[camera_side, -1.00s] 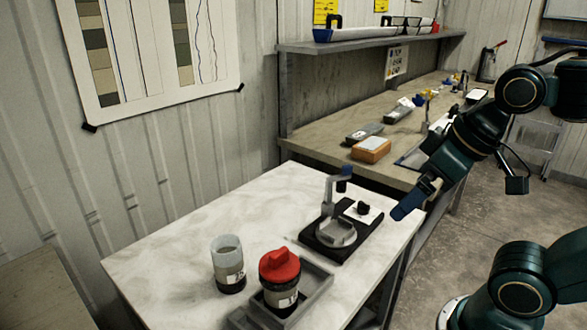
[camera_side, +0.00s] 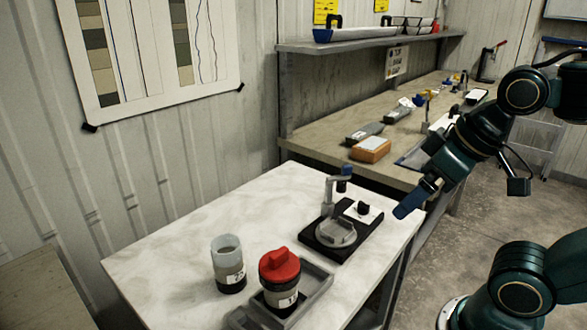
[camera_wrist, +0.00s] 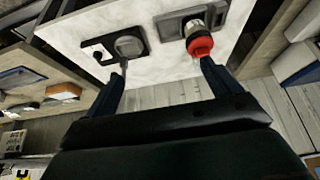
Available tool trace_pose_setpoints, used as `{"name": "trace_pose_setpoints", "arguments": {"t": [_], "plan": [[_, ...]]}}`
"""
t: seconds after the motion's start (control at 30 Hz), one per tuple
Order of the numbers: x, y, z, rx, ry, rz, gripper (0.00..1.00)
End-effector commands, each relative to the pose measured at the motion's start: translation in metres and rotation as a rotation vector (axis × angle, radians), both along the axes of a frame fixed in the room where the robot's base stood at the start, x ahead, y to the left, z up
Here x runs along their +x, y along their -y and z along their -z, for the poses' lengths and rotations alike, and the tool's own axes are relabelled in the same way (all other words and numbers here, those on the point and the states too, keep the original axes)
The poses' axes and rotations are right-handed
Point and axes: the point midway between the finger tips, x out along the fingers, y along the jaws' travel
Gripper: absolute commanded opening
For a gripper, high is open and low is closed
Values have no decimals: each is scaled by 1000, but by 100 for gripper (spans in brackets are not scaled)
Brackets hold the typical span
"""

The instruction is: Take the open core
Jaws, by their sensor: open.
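The open core (camera_side: 229,265) is a short clear liner with dark contents and a white label, with no cap on its top. It stands upright on the white table, left of a second core (camera_side: 280,280) that wears a red cap and stands in a grey tray (camera_side: 318,287). The red-capped core also shows in the wrist view (camera_wrist: 199,40); I cannot make out the open one there. My gripper (camera_side: 405,209) is at the table's right edge, above and apart from both cores. In the wrist view its two blue fingers (camera_wrist: 162,76) are spread wide with nothing between them.
A black device (camera_side: 342,235) with a round metal plate and an upright arm stands on the table between my gripper and the cores. An orange-brown block (camera_side: 371,150) lies on the back bench. The table's left part is clear.

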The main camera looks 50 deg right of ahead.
Motion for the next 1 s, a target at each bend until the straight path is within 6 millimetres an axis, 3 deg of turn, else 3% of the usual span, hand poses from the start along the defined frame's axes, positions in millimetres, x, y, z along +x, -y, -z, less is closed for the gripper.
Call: {"name": "trace_pose_setpoints", "arguments": {"t": [0.27,0.47,0.67,1.0], "plan": [[2,0,-1,4,-2,5,90],[15,-3,-8,33,-24,51,90],[46,-8,-21,95,-71,158,90],[116,-26,-31,203,-167,396,90]]}}
